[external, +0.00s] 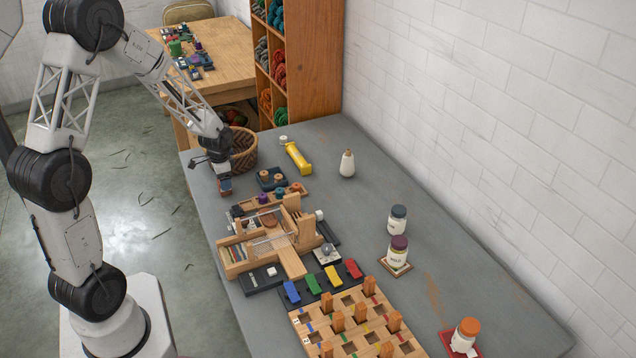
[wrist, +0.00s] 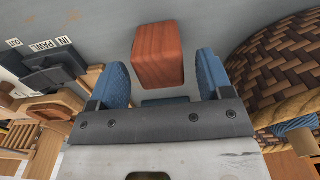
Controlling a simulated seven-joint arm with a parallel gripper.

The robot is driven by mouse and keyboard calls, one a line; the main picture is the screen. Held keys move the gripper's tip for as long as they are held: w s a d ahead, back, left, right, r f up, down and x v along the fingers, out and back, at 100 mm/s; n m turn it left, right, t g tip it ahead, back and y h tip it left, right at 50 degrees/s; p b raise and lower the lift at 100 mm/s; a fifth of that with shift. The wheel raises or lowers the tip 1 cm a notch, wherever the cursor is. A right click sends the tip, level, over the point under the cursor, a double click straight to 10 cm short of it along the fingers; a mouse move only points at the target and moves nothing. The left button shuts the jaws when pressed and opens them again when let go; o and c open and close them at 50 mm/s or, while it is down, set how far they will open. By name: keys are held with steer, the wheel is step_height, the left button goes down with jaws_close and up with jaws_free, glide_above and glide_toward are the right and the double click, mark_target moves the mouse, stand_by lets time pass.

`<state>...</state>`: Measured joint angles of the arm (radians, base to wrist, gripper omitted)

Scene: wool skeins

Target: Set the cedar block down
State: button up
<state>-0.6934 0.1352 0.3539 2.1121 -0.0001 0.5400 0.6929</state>
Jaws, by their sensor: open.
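The cedar block (wrist: 158,55) is a reddish-brown block with wood grain. In the wrist view it lies between and just beyond the blue fingertips of my gripper (wrist: 159,76), with a gap on each side. The fingers are open and do not grip it. In the external view my gripper (external: 213,163) is low over the far left part of the grey table (external: 400,212). The block (external: 225,184) is a small reddish patch beside the fingers there. Its contact with the table is too small to make out.
A woven basket (external: 243,150) stands right behind my gripper and fills the right of the wrist view (wrist: 285,65). A dark tray with pegs (external: 271,179) and wooden fixtures (external: 270,240) are close by. A yellow object (external: 298,157) lies farther right.

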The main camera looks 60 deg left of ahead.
step_height(320, 180, up, 10)
stand_by(0.5)
steer(key=shift+f, duration=0.15)
stand_by(0.6)
steer(key=s+d+r, duration=0.1)
steer(key=d+r, duration=0.4)
steer(key=d, duration=0.3)
steer(key=s+d+r+t, duration=0.1)
steer(key=d+r, duration=0.3)
steer(key=d, duration=0.3)
steer(key=s+d+r, duration=0.1)
steer(key=d+r, duration=0.4)
steer(key=d, duration=0.3)
steer(key=s+d+r, duration=0.2)
steer(key=s+d, duration=0.5)
steer(key=d, duration=0.1)
steer(key=s+d+r+t, duration=0.1)
steer(key=s+d+r, duration=0.2)
steer(key=s+d, duration=0.4)
steer(key=shift+s+d+r+t, duration=0.25)
steer(key=shift+d+t, duration=0.05)
steer(key=shift+d, duration=0.4)
